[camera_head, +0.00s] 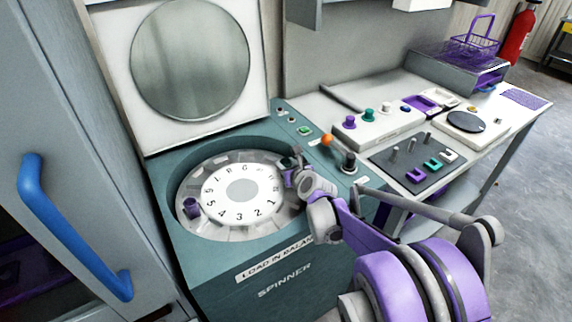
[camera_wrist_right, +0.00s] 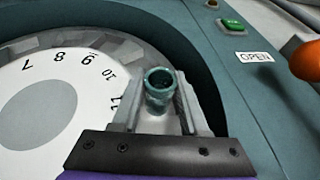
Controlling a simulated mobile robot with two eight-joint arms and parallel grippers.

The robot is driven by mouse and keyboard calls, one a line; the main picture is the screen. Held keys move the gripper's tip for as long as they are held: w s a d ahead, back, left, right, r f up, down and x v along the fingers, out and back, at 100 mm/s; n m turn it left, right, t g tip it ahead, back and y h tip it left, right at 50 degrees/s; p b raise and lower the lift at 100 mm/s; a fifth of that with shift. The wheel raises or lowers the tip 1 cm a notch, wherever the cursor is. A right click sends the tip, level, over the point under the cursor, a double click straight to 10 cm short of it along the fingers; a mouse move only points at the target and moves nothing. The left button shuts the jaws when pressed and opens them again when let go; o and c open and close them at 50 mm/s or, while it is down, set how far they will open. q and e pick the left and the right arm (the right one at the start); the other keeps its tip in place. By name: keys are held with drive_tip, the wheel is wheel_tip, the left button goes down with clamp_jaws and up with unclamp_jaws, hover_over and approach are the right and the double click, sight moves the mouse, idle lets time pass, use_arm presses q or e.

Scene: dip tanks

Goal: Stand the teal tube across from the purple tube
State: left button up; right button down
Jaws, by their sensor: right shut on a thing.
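The purple tube (camera_head: 191,207) stands upright at the left edge of the spinner's white numbered rotor (camera_head: 228,208). My right gripper (camera_head: 291,170) is over the rotor's right edge, roughly across the dial from the purple tube. It is shut on the teal tube (camera_wrist_right: 160,90), which shows in the right wrist view as an open, dark-mouthed cylinder between the fingers, beside the numbers 10 and 11. The teal tube also shows in the head view (camera_head: 287,163), partly hidden by the gripper. Its lower end is hidden, so I cannot tell whether it is seated. My left gripper is not in view.
The spinner's lid (camera_head: 190,62) is open behind the bowl. A lever with an orange ball (camera_head: 327,140) and a green button (camera_wrist_right: 233,25) labelled OPEN are close on the right. A bench with a dark rack (camera_head: 385,162) stands right. A blue-handled cabinet (camera_head: 72,228) is left.

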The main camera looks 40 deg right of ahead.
drive_tip(key=shift+f, duration=0.2)
drive_tip(key=shift+c, duration=2.1)
unclamp_jaws()
drive_tip(key=shift+r, duration=0.1)
drive_tip(key=shift+r, duration=0.1)
drive_tip(key=shift+s+r, duration=0.2)
drive_tip(key=p+v, duration=0.1)
drive_tip(key=v, duration=1)
drive_tip(key=shift+s+a+p, duration=0.1)
drive_tip(key=shift+s+p, duration=0.2)
drive_tip(key=shift+p, duration=0.1)
